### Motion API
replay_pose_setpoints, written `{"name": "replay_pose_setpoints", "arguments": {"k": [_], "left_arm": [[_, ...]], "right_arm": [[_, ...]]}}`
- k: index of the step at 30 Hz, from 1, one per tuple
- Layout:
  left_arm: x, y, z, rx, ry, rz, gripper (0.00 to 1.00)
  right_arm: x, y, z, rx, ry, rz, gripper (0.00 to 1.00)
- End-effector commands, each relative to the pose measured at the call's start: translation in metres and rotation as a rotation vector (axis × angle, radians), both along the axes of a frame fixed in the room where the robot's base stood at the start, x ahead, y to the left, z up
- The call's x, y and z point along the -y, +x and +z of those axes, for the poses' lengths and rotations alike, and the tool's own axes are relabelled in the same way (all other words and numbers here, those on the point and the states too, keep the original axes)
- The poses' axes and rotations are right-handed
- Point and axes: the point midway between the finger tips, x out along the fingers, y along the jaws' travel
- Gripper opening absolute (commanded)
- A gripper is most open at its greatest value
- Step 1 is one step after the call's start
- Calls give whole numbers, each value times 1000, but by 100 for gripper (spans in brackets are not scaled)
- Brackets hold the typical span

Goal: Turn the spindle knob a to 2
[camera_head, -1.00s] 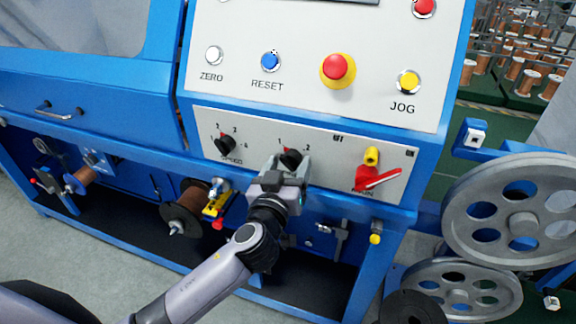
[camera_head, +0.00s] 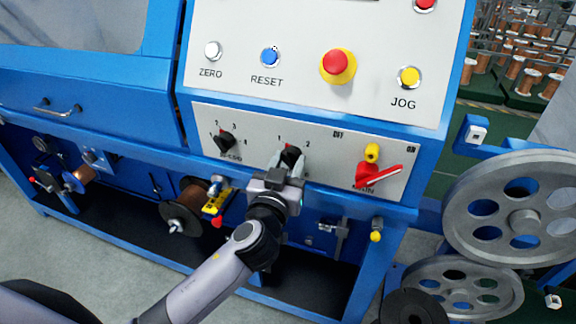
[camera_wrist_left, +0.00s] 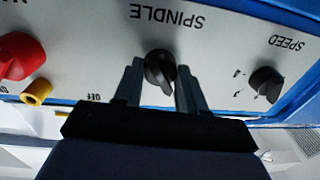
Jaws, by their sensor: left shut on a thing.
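The spindle knob (camera_head: 291,152) is a black rotary knob on the light panel, between marks 1 and 2. It also shows in the left wrist view (camera_wrist_left: 159,70), below the upside-down word SPINDLE, with its ridge slanted. I cannot tell exactly which mark it points at. My left gripper (camera_head: 288,162) reaches up to it from below and is shut on it. In the left wrist view the two fingers (camera_wrist_left: 160,80) stand on either side of the knob. My right gripper is not in view.
The black speed knob (camera_head: 225,141) is left of the spindle knob, and the red main switch (camera_head: 375,176) with a yellow part is to its right. Above are a red-yellow stop button (camera_head: 337,67) and other buttons. Large grey pulleys (camera_head: 522,210) stand at the right.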

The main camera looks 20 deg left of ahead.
Motion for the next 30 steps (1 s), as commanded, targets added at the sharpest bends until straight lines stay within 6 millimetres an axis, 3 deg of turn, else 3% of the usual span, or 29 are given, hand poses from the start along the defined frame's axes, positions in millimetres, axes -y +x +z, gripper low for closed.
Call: {"name": "replay_pose_setpoints", "arguments": {"k": [12, 30], "left_arm": [[-1, 0, -1, 12, 390, 2, 10], [-2, 0, 0, 32, 961, 1, 10]], "right_arm": [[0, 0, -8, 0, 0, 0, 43], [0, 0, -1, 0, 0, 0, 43]]}}
